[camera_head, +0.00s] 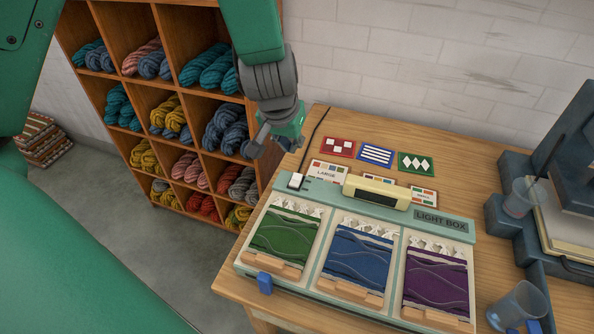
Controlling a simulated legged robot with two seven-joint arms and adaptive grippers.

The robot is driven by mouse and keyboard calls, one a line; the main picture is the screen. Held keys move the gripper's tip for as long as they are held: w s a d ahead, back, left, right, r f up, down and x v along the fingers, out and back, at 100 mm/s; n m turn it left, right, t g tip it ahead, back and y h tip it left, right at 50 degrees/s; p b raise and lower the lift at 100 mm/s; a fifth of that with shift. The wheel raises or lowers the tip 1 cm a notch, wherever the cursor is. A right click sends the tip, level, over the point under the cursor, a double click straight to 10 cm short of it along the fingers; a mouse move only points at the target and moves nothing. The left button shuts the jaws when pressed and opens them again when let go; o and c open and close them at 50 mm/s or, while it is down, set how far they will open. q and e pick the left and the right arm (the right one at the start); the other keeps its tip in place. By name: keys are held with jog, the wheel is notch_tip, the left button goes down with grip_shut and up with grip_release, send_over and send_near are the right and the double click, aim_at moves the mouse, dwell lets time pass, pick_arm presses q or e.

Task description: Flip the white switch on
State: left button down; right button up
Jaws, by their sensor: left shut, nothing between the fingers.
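The white switch (296,181) is small and sits on a dark base at the back left corner of the pale green light box (318,212). Which way it is tipped is too small to tell. My left gripper (255,147) hangs from the top of the view, above and a little left of the switch, apart from it. It is shut and empty. My right gripper is not in view.
The light box holds green, blue and purple yarn panels on a wooden table (545,270). Pattern cards (376,155) lie behind it. A cubby shelf of wool skeins (165,92) stands behind left. Clear cups (517,306) and a dark machine (560,190) are at right.

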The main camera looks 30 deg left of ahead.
aim_at(297, 175)
pick_arm(q)
jog(key=x, duration=1.3)
jog(key=shift+w+a, duration=0.1)
jog(key=shift+a, duration=0.15)
jog(key=shift+w+d+f, duration=0.1)
jog(key=shift+d+f, duration=0.1)
jog(key=shift+f, duration=0.2)
jog(key=shift+d, duration=0.1)
jog(key=shift+w+f, duration=0.15)
jog(key=shift+f, duration=0.05)
jog(key=shift+s, duration=0.2)
